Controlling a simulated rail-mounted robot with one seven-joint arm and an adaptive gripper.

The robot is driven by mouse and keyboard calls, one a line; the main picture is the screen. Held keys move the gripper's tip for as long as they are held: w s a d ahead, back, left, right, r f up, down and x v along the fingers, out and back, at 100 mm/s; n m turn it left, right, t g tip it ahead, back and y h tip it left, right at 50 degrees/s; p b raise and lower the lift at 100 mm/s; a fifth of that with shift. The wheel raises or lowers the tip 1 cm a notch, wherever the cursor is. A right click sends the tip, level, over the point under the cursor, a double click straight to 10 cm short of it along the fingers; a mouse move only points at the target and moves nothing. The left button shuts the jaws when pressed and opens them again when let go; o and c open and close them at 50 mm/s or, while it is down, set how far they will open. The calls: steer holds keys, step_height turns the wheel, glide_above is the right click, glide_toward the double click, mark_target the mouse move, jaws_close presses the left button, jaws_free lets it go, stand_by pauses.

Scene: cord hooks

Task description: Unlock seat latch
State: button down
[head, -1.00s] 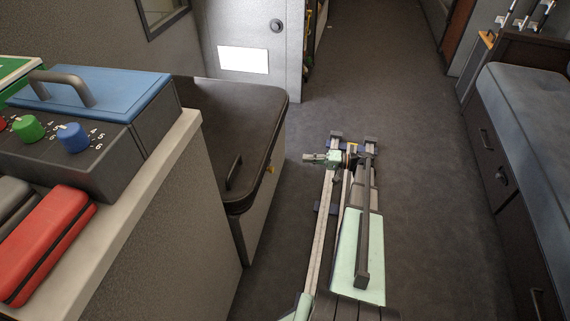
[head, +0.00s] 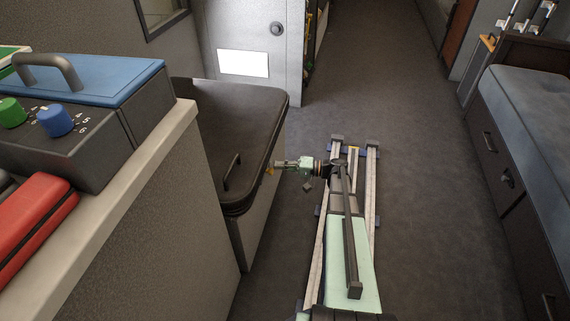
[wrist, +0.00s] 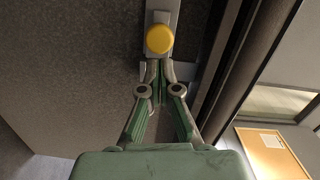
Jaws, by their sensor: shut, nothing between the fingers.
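The seat (head: 230,120) is a dark cushioned bench lid with a black handle (head: 232,172), at left of centre in the head view. Its lid looks closed. The latch on its side shows as a small yellow spot (head: 270,170) in the head view. In the wrist view it is a round yellow button (wrist: 159,39) on a grey metal plate (wrist: 160,17). My green gripper (head: 278,165) points left at the latch. In the wrist view my gripper (wrist: 158,65) is shut and empty, its tips just below the button. I cannot tell whether they touch it.
A counter (head: 150,165) with a blue-lidded box (head: 90,78), knobs and a red case (head: 35,215) stands at the left. A blue-grey bench with drawers (head: 530,120) is at the right. The aisle floor (head: 400,80) is clear.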

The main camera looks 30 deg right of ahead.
steer(key=shift+s+a, duration=0.1)
steer(key=shift+a, duration=0.05)
steer(key=s+a, duration=0.2)
steer(key=shift+s+a, duration=0.2)
steer(key=shift+s, duration=0.15)
stand_by(0.4)
steer(key=p, duration=0.4)
glide_toward(272, 172)
steer(key=w+d, duration=0.2)
steer(key=d, duration=0.2)
steer(key=shift+s+d+r, duration=0.15)
steer(key=shift+s+d, duration=0.05)
steer(key=shift+d, duration=0.35)
